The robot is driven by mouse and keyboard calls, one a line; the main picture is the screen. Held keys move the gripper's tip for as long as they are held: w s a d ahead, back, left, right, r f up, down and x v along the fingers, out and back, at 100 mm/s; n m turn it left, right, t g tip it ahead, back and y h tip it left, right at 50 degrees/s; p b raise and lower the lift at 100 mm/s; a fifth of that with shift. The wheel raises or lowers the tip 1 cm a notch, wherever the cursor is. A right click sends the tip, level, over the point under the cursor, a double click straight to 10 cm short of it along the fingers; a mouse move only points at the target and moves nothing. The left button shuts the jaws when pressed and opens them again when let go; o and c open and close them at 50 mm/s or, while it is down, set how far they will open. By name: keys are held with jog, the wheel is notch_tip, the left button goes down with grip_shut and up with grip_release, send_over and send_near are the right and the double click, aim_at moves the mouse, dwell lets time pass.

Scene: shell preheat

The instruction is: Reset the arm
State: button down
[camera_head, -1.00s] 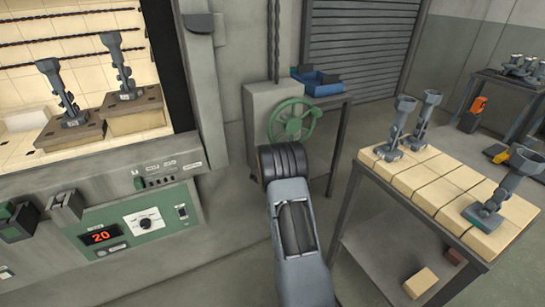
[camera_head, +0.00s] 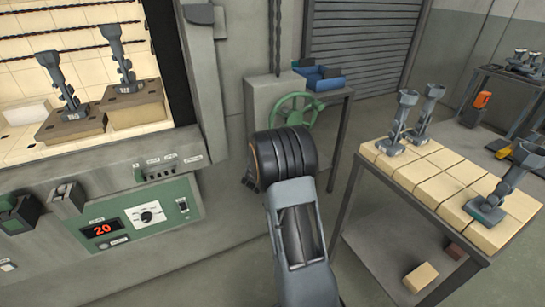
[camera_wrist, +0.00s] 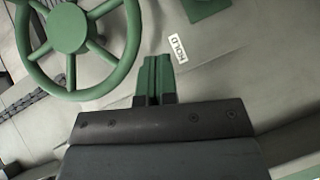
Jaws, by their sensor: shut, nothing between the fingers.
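In the wrist view, my gripper (camera_wrist: 154,76) shows as two green fingers side by side with no gap and nothing between them. A green handwheel (camera_wrist: 68,28) is at the upper left of that view, apart from the fingers. In the head view, my arm rises from the bottom centre and its dark ribbed joint covers the lower part of the handwheel (camera_head: 290,104). My gripper is hidden in the head view.
An open furnace (camera_head: 75,45) with metal parts on blocks stands left, above a green control panel (camera_head: 150,215) reading 20. A brick-topped table (camera_head: 440,185) with several metal parts stands right. A blue bin (camera_head: 322,78) sits behind the handwheel.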

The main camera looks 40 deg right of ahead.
dwell(0.3)
jog(key=a+f+m+y, duration=0.3)
jog(key=a+f+y, duration=0.4)
jog(key=s+a+r+m+g+y, duration=0.2)
jog(key=s+a+g+y, duration=0.15)
jog(key=s+a, duration=0.4)
jog(key=s+a+r+g+y, duration=0.1)
jog(key=s+a+r, duration=0.5)
jog(key=s, duration=0.3)
jog(key=s+a+r+g+p, duration=0.1)
jog(key=s+a+r, duration=0.5)
jog(key=s, duration=0.3)
jog(key=shift+s+r+y+p, duration=0.15)
jog(key=shift+r+y+p, duration=0.2)
jog(key=shift+r, duration=0.4)
